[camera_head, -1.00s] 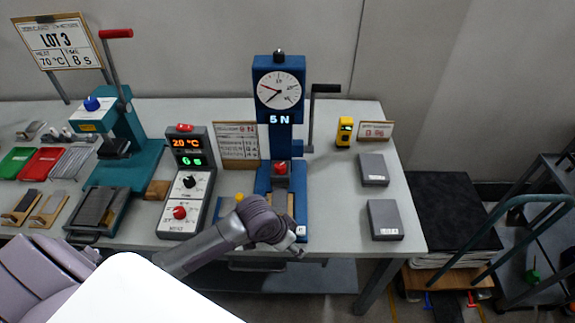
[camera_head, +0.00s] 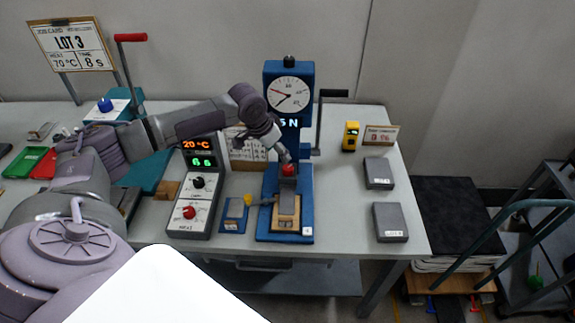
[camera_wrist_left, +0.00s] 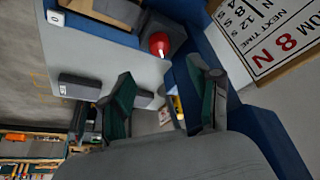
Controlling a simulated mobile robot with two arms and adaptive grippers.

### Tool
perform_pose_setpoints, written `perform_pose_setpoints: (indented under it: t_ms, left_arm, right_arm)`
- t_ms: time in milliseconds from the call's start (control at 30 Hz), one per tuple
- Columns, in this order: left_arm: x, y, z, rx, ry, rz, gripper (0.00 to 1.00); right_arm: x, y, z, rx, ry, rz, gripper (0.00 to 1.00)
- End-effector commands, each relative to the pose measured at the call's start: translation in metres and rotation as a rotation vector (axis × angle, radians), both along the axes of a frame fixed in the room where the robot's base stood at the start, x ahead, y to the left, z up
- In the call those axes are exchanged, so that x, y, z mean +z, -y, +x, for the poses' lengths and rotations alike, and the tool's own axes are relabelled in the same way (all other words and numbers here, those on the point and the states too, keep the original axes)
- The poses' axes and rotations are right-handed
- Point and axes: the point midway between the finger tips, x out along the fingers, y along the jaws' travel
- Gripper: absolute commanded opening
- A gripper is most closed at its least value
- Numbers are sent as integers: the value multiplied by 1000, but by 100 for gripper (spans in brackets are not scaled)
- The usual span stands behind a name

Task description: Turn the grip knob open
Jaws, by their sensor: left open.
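The blue tester (camera_head: 290,95) with a round dial stands on the table in the head view. A red knob (camera_head: 288,171), likely the grip knob, sits low on its column above a wooden-based clamp (camera_head: 286,212). The knob also shows in the left wrist view (camera_wrist_left: 160,44). My left gripper (camera_head: 284,155) is just above the knob in the head view, partly hiding the column. In the wrist view its two dark green-padded fingers (camera_wrist_left: 161,70) are apart with nothing held between them. The red knob appears beyond the fingertips; contact cannot be told. My right gripper is not in view.
A control box (camera_head: 195,185) with a red dial stands left of the tester. A small blue block with a yellow knob (camera_head: 235,214) lies between them. A crank handle (camera_head: 322,125) rises at the tester's right. Grey blocks (camera_head: 390,222) lie further right, with bare table between.

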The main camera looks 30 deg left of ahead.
Motion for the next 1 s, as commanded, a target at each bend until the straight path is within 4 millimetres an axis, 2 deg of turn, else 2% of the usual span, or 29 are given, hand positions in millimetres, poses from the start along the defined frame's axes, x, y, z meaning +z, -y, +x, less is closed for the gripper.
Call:
perform_pose_setpoints:
  t_ms: [200, 433, 600, 900, 1000]
  left_arm:
    - [-44, 5, 17, -1, -3, 1, 62]
    - [-78, 9, 32, 0, -1, -1, 62]
    - [-89, 9, 36, -2, 1, 1, 62]
    - [-91, 9, 37, -1, 0, 2, 62]
    - [-91, 9, 37, -1, 0, 2, 45]
  right_arm:
    - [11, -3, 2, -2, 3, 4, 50]
    - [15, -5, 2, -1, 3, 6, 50]
    - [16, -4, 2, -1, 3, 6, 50]
    - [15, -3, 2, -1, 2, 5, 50]
    - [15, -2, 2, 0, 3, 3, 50]
